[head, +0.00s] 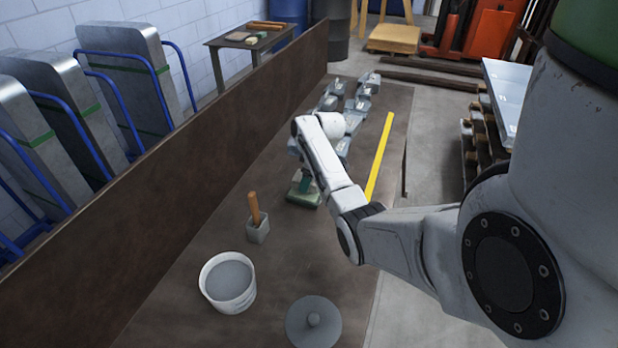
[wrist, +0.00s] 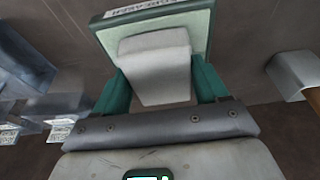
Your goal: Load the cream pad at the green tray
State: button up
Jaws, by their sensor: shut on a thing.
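The cream pad (wrist: 155,62) is a pale block clasped between the two teal fingers of my gripper (wrist: 160,85) in the wrist view. My arm hides the pad there.
A grey holder (head: 258,231) with a wooden handle (head: 254,208) stands left of the tray. A white bucket (head: 228,283) and a round grey lid (head: 313,322) are nearer. Several grey blocks (head: 352,105) lie farther back, beside a yellow strip (head: 379,157). A brown wall (head: 190,185) edges the bench.

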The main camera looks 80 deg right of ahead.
jog(key=shift+f, duration=0.5)
dwell(1.3)
jog(key=shift+r+p, duration=3.05)
jog(key=shift+r, duration=0.5)
